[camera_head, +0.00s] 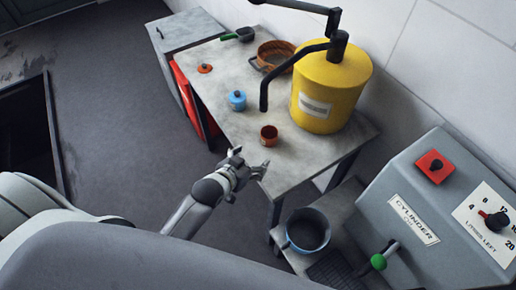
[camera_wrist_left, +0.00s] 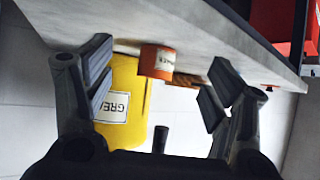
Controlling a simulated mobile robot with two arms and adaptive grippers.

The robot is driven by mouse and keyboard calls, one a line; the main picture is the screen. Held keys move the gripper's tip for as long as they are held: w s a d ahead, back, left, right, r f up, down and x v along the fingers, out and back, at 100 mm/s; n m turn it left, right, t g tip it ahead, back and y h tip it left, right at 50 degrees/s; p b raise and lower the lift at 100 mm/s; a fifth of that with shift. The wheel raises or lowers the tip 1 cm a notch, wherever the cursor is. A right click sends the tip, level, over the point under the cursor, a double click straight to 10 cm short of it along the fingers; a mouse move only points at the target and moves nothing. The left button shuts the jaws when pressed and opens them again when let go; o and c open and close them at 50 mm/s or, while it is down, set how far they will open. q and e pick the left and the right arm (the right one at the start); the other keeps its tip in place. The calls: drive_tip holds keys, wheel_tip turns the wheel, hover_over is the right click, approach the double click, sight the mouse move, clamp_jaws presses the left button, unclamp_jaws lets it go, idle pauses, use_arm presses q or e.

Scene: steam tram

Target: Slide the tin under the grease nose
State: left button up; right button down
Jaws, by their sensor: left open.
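A small red-orange tin (camera_head: 269,136) stands upright on the grey table (camera_head: 228,75), in front of the yellow grease drum (camera_head: 328,95). The grease nose (camera_head: 264,92) is a black pipe that bends down from the drum's pump, its end above the table and a little behind the tin. My left gripper (camera_head: 251,160) is open at the table's front edge, just short of the tin. In the left wrist view, which is upside down, the labelled tin (camera_wrist_left: 157,61) shows between the spread fingers, with the drum (camera_wrist_left: 122,108) behind it. Nothing is held.
A blue lidded pot (camera_head: 236,100), an orange lid (camera_head: 205,68), a brown pan (camera_head: 274,55) and a green-handled tool (camera_head: 240,34) are on the table. A blue bucket (camera_head: 308,232) stands below right, beside a grey cylinder console (camera_head: 440,205). The tabletop right of the tin is clear.

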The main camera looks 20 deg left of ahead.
sight(269, 133)
use_arm(q)
drive_tip(key=w+r+t, duration=0.2)
drive_tip(key=w, duration=0.1)
drive_tip(key=shift+w+r, duration=0.15)
drive_tip(key=shift+r, duration=0.15)
drive_tip(key=shift+w+d+r, duration=0.15)
drive_tip(key=shift+d+r, duration=0.1)
drive_tip(key=shift+r, duration=0.05)
drive_tip(key=shift+a, duration=0.1)
use_arm(e)
drive_tip(key=shift+s+d+f, duration=0.1)
drive_tip(key=shift+s+d, duration=0.35)
use_arm(q)
drive_tip(key=shift+w, duration=0.1)
drive_tip(key=shift+p+x, duration=0.4)
drive_tip(key=shift+x, duration=4.95)
use_arm(e)
drive_tip(key=shift+r, duration=0.35)
use_arm(q)
drive_tip(key=shift+r, duration=0.1)
